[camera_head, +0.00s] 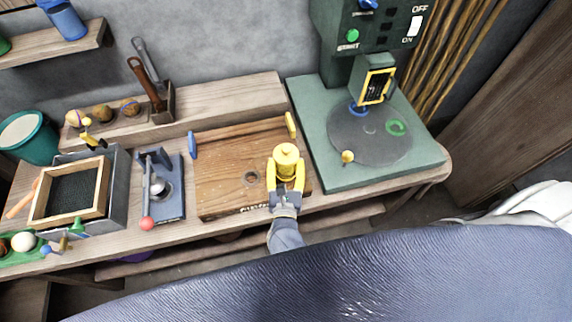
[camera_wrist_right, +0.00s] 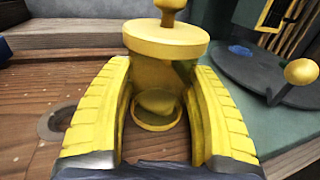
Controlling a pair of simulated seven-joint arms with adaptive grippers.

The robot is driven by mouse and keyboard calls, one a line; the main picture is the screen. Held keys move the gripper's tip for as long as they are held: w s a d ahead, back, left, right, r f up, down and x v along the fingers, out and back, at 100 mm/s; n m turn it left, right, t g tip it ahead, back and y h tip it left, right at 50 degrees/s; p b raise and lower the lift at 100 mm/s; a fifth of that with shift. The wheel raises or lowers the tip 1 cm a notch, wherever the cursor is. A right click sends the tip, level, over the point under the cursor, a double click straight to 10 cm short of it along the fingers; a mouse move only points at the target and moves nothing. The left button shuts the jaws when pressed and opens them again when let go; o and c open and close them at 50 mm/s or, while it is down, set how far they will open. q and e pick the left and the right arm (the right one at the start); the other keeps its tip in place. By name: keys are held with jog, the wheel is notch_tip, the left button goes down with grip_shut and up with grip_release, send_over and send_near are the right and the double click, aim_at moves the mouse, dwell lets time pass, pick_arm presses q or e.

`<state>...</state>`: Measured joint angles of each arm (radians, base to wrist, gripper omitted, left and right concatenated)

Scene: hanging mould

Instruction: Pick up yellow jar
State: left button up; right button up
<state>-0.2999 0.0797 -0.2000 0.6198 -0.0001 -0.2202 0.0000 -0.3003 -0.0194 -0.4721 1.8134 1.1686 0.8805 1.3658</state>
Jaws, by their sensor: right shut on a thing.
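The yellow jar (camera_head: 286,155) has a round lid with a knob on top. It stands upright at the right part of the wooden board, and I cannot tell whether its base touches the board. My right gripper (camera_head: 286,180) has its yellow fingers around the jar's sides. In the right wrist view, the jar (camera_wrist_right: 165,50) sits between the two curved fingers of the right gripper (camera_wrist_right: 160,105), which is shut on it. The fingers hide part of the jar's sides. My left gripper is not in view.
The wooden board (camera_head: 225,170) has a round hole (camera_head: 251,177) left of the jar. A green machine (camera_head: 325,165) with a grey round plate (camera_head: 345,130) stands to the right. A small press with a red-knobbed lever (camera_head: 146,223) and a framed mesh box (camera_head: 70,195) stand to the left.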

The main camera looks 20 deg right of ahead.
jog(key=c, duration=0.8)
jog(key=shift+o, duration=0.2)
jog(key=shift+r, duration=0.15)
